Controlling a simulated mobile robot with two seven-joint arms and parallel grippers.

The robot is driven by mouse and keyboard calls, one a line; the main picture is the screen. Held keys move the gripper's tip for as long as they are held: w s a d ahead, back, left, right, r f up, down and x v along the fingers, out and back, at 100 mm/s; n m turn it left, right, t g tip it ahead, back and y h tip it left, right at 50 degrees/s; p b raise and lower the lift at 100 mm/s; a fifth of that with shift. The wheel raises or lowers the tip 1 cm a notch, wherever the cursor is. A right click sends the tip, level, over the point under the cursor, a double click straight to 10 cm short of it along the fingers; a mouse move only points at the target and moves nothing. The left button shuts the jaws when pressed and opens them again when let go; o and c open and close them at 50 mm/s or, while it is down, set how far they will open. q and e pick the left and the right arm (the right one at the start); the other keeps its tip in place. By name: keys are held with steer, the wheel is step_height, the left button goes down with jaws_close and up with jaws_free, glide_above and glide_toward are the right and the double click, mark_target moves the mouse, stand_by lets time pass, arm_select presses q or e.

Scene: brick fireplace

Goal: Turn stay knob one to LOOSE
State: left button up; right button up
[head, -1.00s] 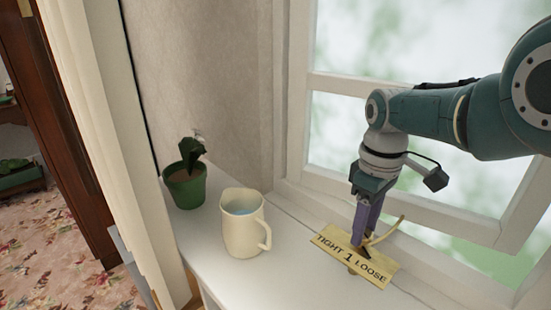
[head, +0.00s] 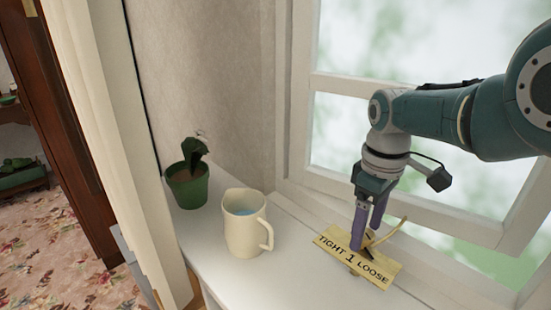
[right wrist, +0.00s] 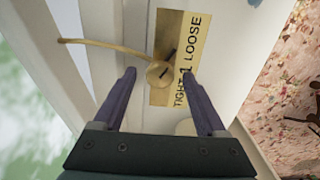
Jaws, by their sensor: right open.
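Stay knob one is a small round brass knob (right wrist: 157,76) with a dark slot-like mark, seen in the right wrist view. Beside it is a brass plate (right wrist: 192,25) lettered TIGHT 1 LOOSE; the plate also shows in the head view (head: 376,272) on the window sill. A thin brass stay bar (right wrist: 100,43) runs from the knob toward the window. My right gripper (head: 365,236) is open and points down, its purple fingers on either side of the knob with gaps visible. In the head view the fingers partly hide the knob. My left gripper is not in view.
A cream jug (head: 241,236) with liquid stands on the white sill left of the plate, and a green potted plant (head: 187,186) farther left. The window frame (head: 425,205) is close behind my right gripper. A curtain (head: 115,130) hangs at left.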

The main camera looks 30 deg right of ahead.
mark_target(366, 233)
step_height(366, 233, up, 10)
steer(key=p, duration=0.7)
steer(key=shift+p, duration=0.3)
steer(key=shift+f, duration=0.1)
